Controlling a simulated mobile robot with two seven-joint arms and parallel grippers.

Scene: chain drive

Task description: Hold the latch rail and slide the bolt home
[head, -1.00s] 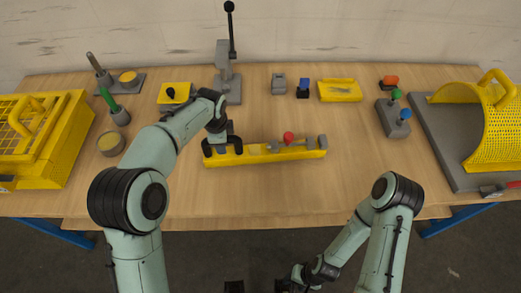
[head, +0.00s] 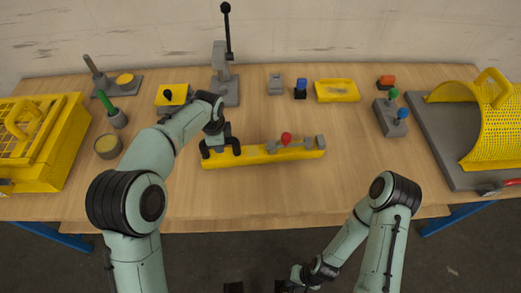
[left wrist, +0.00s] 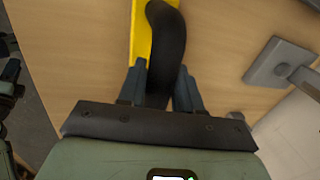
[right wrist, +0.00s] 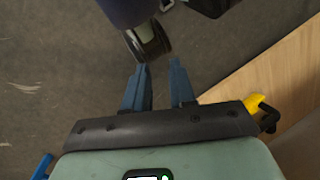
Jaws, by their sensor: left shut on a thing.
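The latch rail (head: 222,160) is a long yellow bar on the middle of the table, with a black arched handle (left wrist: 168,45) at its left end. The bolt with a red knob (head: 286,138) sits on the rail's right half, beside grey brackets (head: 309,143). My left gripper (left wrist: 160,85) is shut on the black handle, its fingers on either side of it. The arm hides part of the handle in the head view. My right gripper (right wrist: 160,75) is open and empty, low in front of the table and away from the rail.
A grey lever press (head: 225,85) stands behind the rail's left end. Yellow and grey fixtures line the back. A yellow cage (head: 45,150) is at left, a yellow perforated guard (head: 490,130) at right.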

